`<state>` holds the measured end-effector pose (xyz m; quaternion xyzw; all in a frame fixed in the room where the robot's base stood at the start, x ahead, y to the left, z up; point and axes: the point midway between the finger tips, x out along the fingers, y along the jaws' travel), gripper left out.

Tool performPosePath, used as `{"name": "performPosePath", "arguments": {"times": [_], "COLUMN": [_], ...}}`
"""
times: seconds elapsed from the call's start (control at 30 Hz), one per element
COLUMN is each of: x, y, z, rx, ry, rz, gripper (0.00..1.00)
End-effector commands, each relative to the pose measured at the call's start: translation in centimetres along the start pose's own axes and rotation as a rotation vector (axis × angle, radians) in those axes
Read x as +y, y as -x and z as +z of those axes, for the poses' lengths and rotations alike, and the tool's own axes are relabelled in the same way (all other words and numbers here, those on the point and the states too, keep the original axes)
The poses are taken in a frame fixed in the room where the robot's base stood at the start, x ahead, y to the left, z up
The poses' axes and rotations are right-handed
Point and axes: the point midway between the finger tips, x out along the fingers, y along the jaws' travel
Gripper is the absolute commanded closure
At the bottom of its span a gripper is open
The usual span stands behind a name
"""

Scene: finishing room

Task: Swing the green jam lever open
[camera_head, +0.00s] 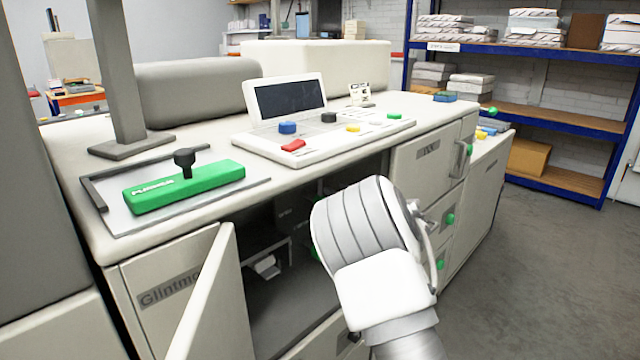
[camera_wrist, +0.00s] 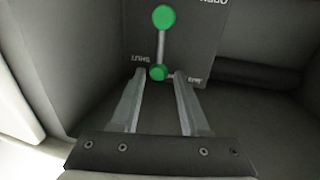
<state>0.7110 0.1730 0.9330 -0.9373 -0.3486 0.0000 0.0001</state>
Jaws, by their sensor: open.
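The jam lever shows in the wrist view as a grey rod (camera_wrist: 161,45) with a larger green ball (camera_wrist: 163,17) at its upper end and a smaller green piece (camera_wrist: 157,73) at its lower end. It stands against a dark panel with small inverted lettering. My gripper (camera_wrist: 159,75) is open, its two fingers apart. The smaller green piece appears between the fingertips; I cannot tell whether they touch it. In the head view my arm reaches into the open cabinet bay and hides the gripper and most of the lever.
An open door (camera_head: 203,300) stands left of the bay. The worktop holds a green punch-like tool (camera_head: 190,186) and a console (camera_head: 325,137) with coloured buttons. Drawers with green knobs (camera_head: 450,219) lie right of my arm. The floor (camera_head: 560,260) at right is clear.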

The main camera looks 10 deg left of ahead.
Motion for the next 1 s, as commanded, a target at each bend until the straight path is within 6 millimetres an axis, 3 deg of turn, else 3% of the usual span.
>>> {"name": "performPosePath", "arguments": {"times": [0.3, 0.5, 1.0], "x": [-0.1, 0.0, 0.0], "y": [-5.3, -7.5, -8.7], "z": [0.2, 0.1, 0.0], "rx": [-0.001, 0.0, 0.0], "ry": [0.003, 0.003, 0.0], "rz": [-0.002, -0.001, 0.0], "gripper": [0.55, 0.55, 0.55]}}
